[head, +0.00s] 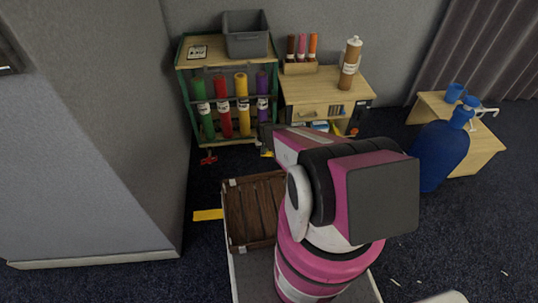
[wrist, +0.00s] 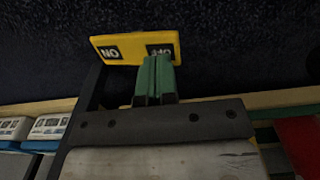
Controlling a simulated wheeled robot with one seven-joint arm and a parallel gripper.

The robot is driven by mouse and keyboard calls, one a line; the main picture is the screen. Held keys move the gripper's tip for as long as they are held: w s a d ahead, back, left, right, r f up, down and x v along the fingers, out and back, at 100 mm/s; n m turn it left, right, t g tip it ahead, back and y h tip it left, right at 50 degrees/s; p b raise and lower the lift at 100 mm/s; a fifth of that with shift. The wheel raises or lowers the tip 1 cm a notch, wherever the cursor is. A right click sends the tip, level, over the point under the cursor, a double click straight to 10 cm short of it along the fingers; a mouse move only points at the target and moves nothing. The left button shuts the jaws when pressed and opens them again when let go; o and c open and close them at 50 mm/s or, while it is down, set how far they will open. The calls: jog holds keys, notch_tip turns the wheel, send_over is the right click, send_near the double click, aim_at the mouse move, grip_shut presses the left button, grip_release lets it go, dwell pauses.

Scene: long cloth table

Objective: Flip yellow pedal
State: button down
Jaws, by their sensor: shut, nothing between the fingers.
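The yellow pedal (wrist: 132,48) is a flat yellow plate with two black labels at the top middle of the wrist view. In the head view a bit of yellow (head: 265,153) shows low by the rack, mostly hidden by my arm. My gripper (wrist: 155,72) has green fingers pressed together and empty. Its tips overlap the pedal's lower edge at the right label; I cannot tell whether they touch.
A rack (head: 186,68) holds green, red, yellow and purple tubes, with a red pedal (head: 208,158) on the floor before it. A wooden cabinet (head: 325,90) stands beside it. A wooden crate (head: 254,208) is close to me. Blue bottle (head: 440,155) at right.

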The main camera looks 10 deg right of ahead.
jog(key=shift+f, duration=1.2)
dwell(0.6)
jog(key=shift+r, duration=3.55)
jog(key=shift+r, duration=0.1)
jog(key=s+r, duration=0.7)
jog(key=r, duration=0.5)
jog(key=s+r, duration=0.8)
jog(key=r, duration=0.4)
jog(key=s+r+n, duration=0.1)
jog(key=s+r, duration=0.7)
jog(key=r, duration=0.5)
jog(key=shift+s, duration=0.15)
